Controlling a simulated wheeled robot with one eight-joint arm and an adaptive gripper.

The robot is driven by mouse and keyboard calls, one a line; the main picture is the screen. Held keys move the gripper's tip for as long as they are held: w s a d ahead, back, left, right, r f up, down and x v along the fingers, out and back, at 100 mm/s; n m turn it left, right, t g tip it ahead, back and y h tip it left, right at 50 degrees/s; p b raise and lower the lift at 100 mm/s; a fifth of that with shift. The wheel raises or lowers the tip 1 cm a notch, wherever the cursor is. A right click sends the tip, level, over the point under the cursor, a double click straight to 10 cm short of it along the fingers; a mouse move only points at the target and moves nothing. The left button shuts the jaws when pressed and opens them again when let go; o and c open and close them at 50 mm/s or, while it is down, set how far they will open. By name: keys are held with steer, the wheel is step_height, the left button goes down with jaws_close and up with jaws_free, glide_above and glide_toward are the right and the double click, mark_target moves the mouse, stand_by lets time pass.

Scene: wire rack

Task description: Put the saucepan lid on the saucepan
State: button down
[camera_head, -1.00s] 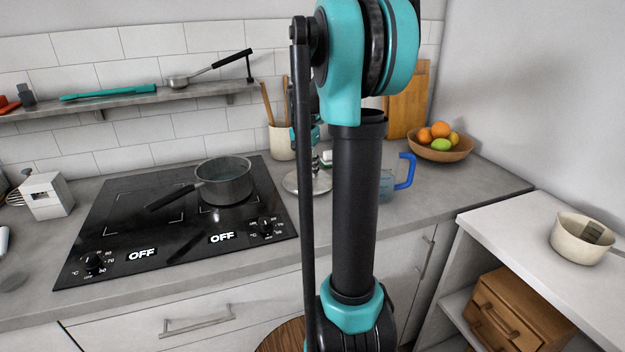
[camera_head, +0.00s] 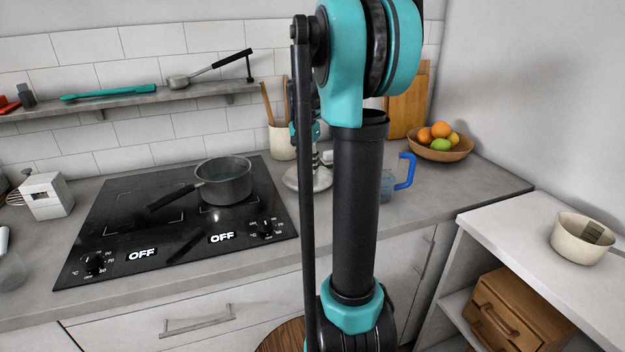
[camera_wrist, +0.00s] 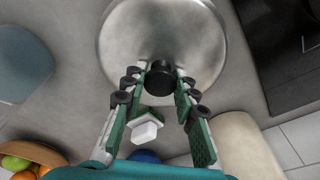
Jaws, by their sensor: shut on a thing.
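The saucepan (camera_head: 224,188) stands upright and uncovered on the black hob (camera_head: 110,243), its dark handle pointing to the lower left. The shiny round lid (camera_head: 294,181) is right of the hob, partly hidden behind my arm. In the wrist view the lid (camera_wrist: 130,45) fills the upper middle, its black knob (camera_wrist: 159,80) towards me. My gripper (camera_wrist: 161,76) is shut on this knob, one finger on each side. In the head view my gripper is mostly hidden behind my arm. I cannot tell whether the lid touches the counter.
A utensil crock (camera_head: 282,143) stands behind the lid. A jug with a blue handle (camera_head: 405,171) is on the right, with a fruit bowl (camera_head: 440,148) beyond. A shelf (camera_head: 130,99) runs above the hob. The counter between the lid and hob is clear.

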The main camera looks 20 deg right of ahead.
steer(key=shift+r, duration=0.35)
steer(key=shift+r, duration=2.45)
steer(key=shift+s, duration=0.1)
